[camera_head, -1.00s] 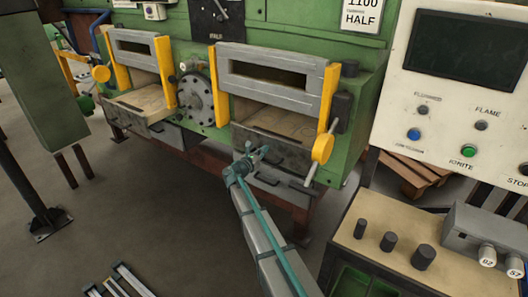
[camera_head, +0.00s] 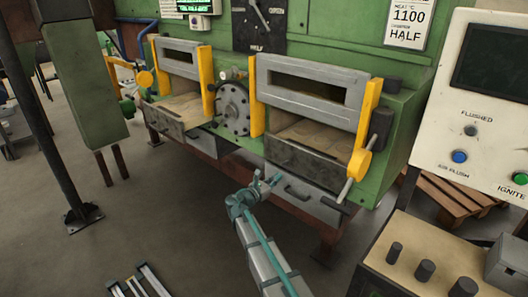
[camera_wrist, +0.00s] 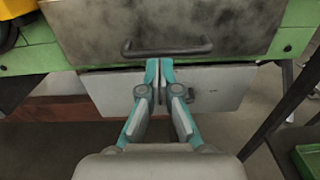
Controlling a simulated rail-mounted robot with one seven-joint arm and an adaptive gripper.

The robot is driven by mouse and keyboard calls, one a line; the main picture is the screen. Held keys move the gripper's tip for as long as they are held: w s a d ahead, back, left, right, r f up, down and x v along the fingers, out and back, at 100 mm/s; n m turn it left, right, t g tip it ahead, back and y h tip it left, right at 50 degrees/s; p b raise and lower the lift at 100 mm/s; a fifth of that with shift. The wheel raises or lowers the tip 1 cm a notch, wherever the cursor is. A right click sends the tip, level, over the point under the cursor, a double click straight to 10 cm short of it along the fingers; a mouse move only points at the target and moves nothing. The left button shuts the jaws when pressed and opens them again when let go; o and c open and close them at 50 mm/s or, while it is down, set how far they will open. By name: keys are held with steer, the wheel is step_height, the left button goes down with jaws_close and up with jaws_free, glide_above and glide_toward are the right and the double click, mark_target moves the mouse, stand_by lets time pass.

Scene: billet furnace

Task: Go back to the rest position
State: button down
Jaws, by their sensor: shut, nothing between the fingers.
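My gripper (camera_head: 268,183) is at the end of my outstretched arm, in front of the lower front of the green billet furnace (camera_head: 405,100). In the wrist view my gripper (camera_wrist: 160,66) has its two teal fingertips together with nothing between them. The fingertips appear in front of a dark drop-down door (camera_wrist: 160,25) with a bar handle (camera_wrist: 167,50) and a grey drawer front (camera_wrist: 225,88) below it. I cannot tell whether the fingers touch the handle.
The right furnace opening (camera_head: 310,135) and left opening (camera_head: 180,105) show pale floors. Yellow levers (camera_head: 362,160) stick out beside them. A control panel (camera_head: 490,120) and a bench with dark cylinders (camera_head: 425,270) stand right. Metal rails (camera_head: 140,282) lie at bottom left.

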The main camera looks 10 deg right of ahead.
steer(key=s+d+f+m+g+y, duration=0.1)
steer(key=s+f+m+g+y, duration=0.2)
steer(key=s+f+m+g, duration=0.7)
steer(key=s+f+m+t+y, duration=0.1)
steer(key=s+f+m+y, duration=0.4)
steer(key=s+f, duration=1.1)
steer(key=s+a+f+m+g+y, duration=0.25)
steer(key=s+f, duration=0.35)
steer(key=s, duration=0.6)
steer(key=s+a+f+m+g+y, duration=0.1)
steer(key=s+f+m+g+y, duration=0.25)
steer(key=s, duration=0.95)
steer(key=s+a+f+m+g, duration=0.1)
steer(key=s+f+m+g, duration=0.25)
steer(key=s+f, duration=0.6)
steer(key=s+f+b, duration=0.2)
steer(key=f+b, duration=0.5)
steer(key=b, duration=0.2)
steer(key=s+f+b, duration=0.3)
steer(key=f+b, duration=0.4)
steer(key=b, duration=0.2)
steer(key=shift+f+m, duration=0.35)
steer(key=shift+m, duration=0.1)
